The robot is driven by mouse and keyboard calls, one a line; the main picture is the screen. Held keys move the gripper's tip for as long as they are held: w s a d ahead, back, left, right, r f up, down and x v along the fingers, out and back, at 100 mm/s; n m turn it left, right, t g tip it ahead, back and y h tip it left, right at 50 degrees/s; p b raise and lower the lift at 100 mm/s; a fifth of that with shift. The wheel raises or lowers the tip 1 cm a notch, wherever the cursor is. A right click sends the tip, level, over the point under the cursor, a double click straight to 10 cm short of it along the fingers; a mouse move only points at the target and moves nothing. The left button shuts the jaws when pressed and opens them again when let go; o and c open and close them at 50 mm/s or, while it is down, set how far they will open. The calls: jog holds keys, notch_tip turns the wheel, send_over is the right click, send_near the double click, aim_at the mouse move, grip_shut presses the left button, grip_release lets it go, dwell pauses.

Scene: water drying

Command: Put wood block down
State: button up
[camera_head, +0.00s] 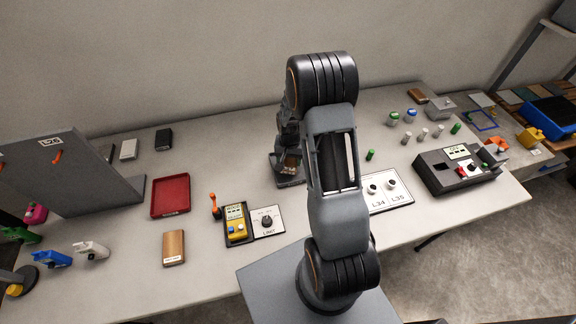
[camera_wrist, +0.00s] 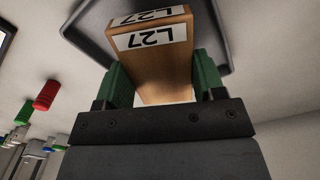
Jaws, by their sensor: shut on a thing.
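A wood block (camera_wrist: 155,65) labelled L27 is held between the green fingers of my gripper (camera_wrist: 163,80) in the wrist view. My gripper is shut on its two sides. The block's labelled end points away from the gripper, toward a dark grey tray (camera_wrist: 85,30). In the head view the grey tray (camera_head: 288,182) lies on the table behind my arm, with the brown block (camera_head: 291,165) at or just above it. My arm hides part of this spot, and I cannot tell whether the block touches the tray.
Another wood block (camera_head: 173,247) lies at the front left, below a red tray (camera_head: 171,196). A yellow meter (camera_head: 237,224) and a switch panel (camera_head: 266,221) are near the front. Small cylinders, such as a green one (camera_head: 370,155), stand to the right.

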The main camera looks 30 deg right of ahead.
jog(key=shift+f+b, duration=0.35)
jog(key=shift+f, duration=0.8)
jog(key=shift+f, duration=0.1)
jog(key=o, duration=0.9)
jog(key=shift+o, duration=0.2)
